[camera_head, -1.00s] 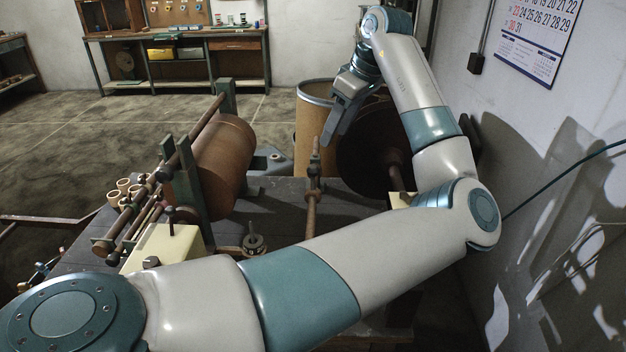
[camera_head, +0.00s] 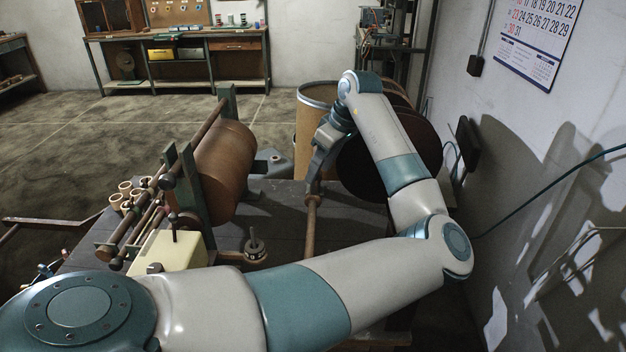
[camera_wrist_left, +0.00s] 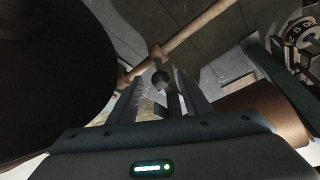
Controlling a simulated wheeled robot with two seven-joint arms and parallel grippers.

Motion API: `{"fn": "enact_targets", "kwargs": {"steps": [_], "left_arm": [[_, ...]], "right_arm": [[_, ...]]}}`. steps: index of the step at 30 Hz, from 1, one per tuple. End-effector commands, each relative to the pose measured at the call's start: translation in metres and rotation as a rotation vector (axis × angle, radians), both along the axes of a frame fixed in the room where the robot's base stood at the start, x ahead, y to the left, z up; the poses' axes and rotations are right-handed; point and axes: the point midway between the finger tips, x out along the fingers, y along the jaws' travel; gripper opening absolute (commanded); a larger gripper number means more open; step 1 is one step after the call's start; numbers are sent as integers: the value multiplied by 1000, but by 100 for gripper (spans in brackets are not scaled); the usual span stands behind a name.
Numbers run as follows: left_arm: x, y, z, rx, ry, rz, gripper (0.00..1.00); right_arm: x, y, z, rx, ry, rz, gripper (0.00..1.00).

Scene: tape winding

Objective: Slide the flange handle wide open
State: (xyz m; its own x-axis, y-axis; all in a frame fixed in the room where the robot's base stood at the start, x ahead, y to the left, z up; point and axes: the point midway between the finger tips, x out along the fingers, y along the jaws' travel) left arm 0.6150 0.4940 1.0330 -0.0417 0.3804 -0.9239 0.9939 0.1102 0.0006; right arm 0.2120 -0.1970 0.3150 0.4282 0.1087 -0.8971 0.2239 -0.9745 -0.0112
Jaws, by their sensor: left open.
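The dark round flange (camera_head: 370,172) stands upright at the right of the machine, partly behind my left arm. A wooden rod (camera_head: 311,222) runs along the table in front of it and crosses the top of the left wrist view (camera_wrist_left: 190,34). A short handle with a round knob (camera_wrist_left: 160,78) sticks out from that rod. My left gripper (camera_head: 313,181) is down at the far part of the rod, beside the flange. In the left wrist view its open fingers (camera_wrist_left: 158,92) lie on both sides of the knob; contact cannot be told. My right gripper is not in view.
A brown roll (camera_head: 225,172) sits on the left of the dark table (camera_head: 285,205). A small spindle (camera_head: 254,246) stands near the table's middle. A tan drum (camera_head: 308,130) is behind the gripper. The wall with a calendar (camera_head: 530,40) closes off the right.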

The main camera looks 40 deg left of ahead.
Motion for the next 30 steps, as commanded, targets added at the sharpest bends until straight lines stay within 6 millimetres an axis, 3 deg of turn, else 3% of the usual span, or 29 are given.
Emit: {"fn": "enact_targets", "kwargs": {"steps": [6, 12, 25, 30], "left_arm": [[-3, 14, -33, -1, 3, 2, 44], [-3, 21, -52, 0, 2, 1, 44], [-3, 24, -58, -1, 0, 1, 44], [-3, 24, -58, 0, 1, 1, 4]], "right_arm": [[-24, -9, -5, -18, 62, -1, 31], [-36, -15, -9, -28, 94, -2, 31], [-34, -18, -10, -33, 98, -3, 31], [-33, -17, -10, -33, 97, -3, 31]]}}
